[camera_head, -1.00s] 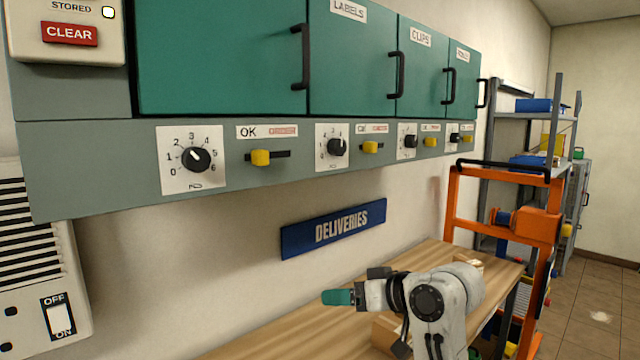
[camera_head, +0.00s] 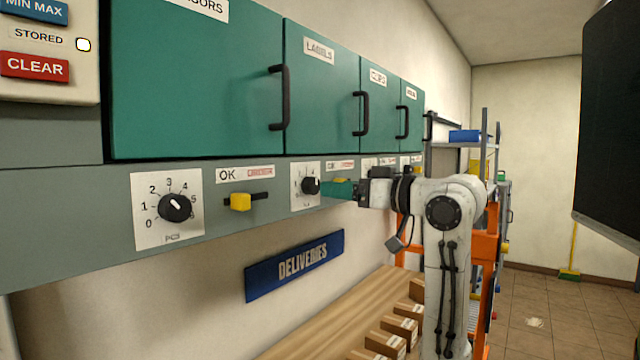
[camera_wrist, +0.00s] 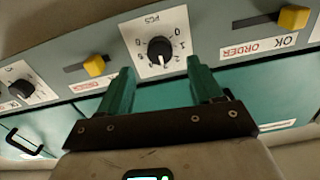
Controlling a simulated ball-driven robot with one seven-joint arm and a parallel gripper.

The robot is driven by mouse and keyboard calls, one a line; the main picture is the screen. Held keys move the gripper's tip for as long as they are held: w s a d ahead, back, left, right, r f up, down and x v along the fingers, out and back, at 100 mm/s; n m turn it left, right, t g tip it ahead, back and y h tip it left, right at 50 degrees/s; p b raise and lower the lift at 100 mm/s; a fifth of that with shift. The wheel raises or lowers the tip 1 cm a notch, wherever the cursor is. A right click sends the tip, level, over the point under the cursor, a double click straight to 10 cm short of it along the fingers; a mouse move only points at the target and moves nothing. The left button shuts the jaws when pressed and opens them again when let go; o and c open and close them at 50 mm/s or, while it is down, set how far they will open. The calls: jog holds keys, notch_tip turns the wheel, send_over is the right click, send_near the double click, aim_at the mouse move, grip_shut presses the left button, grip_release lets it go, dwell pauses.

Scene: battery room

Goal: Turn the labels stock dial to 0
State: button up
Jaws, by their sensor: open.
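The labels stock dial (camera_head: 311,185) is a black knob on a white plate below the teal LABELS cabinet (camera_head: 320,95). In the wrist view, which is upside down, the dial (camera_wrist: 160,50) shows its white pointer aimed down in the picture, around the middle numbers; the 0 is at upper right. My gripper (camera_head: 326,189) is just right of the dial in the head view. In the wrist view, its teal fingers (camera_wrist: 160,68) are open and spread on either side of the knob's lower part in the picture, apparently not touching it. The gap to the knob's face is hard to judge.
A yellow slider (camera_head: 241,201) and another dial (camera_head: 175,207) lie left on the panel. Another yellow slider (camera_wrist: 95,65) is close to my finger. Black cabinet handles (camera_head: 280,97) stick out above. A DELIVERIES sign (camera_head: 295,265) and a wooden bench with boxes (camera_head: 385,342) are below.

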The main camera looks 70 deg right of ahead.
aim_at(316, 187)
jog(key=shift+p+x, duration=0.55)
jog(key=shift+x, duration=2.2)
jog(key=shift+c, duration=0.2)
jog(key=shift+s, duration=0.1)
jog(key=c, duration=1)
jog(key=shift+d, duration=0.1)
